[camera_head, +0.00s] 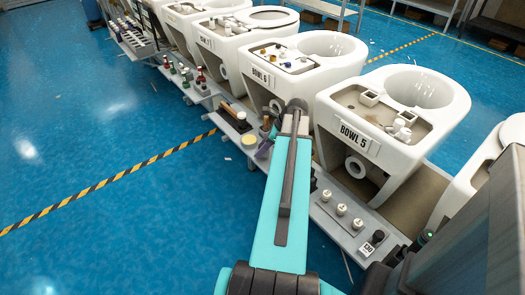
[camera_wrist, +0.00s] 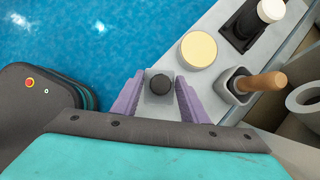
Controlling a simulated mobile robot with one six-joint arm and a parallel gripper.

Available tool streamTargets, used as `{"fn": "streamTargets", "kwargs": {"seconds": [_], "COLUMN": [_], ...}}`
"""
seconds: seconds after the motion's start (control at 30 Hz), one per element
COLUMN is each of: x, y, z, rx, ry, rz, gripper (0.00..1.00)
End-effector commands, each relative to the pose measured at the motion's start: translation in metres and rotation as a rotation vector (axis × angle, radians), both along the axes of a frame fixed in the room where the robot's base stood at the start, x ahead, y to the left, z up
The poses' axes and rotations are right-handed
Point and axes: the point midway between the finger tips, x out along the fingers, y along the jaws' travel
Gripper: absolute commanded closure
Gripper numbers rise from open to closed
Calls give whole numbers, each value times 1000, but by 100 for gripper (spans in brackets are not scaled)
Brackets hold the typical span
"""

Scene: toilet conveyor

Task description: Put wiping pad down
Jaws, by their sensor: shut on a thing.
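The wiping pad (camera_wrist: 148,97) shows in the wrist view as a small grey square block with a round black knob on top. My gripper (camera_wrist: 160,84) has purple fingers on both sides of the pad and is shut on it. In the head view my gripper (camera_head: 264,150) is partly hidden by my arm, beside the grey ledge (camera_wrist: 205,16) in front of the bowls. The pad is not clearly visible there. In the wrist view the pad appears at the ledge's outer edge; I cannot tell whether it touches the ledge.
A pale yellow round tub (camera_wrist: 198,49) stands just beyond the pad. A grey holder with a wooden-handled tool (camera_wrist: 262,82) is to its right. A black item with a white cap (camera_wrist: 270,10) lies farther back. White BOWL 5 (camera_head: 358,141) stands right of my arm. Blue floor is open at left.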

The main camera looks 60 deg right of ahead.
Motion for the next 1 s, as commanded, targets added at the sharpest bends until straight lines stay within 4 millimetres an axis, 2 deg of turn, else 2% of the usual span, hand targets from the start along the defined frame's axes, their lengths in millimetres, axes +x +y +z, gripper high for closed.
{"fn": "streamTargets", "kwargs": {"seconds": [0.2,0.6,0.63,0.73,1.0], "x": [0,0,0,0,0], "y": [0,0,0,0,0], "z": [-16,-18,-18,-18,-18], "rx": [0,-1,-1,-1,-1], "ry": [0,0,0,0,0], "rz": [0,0,0,0,0], "gripper": [78,78,55,40,40]}}
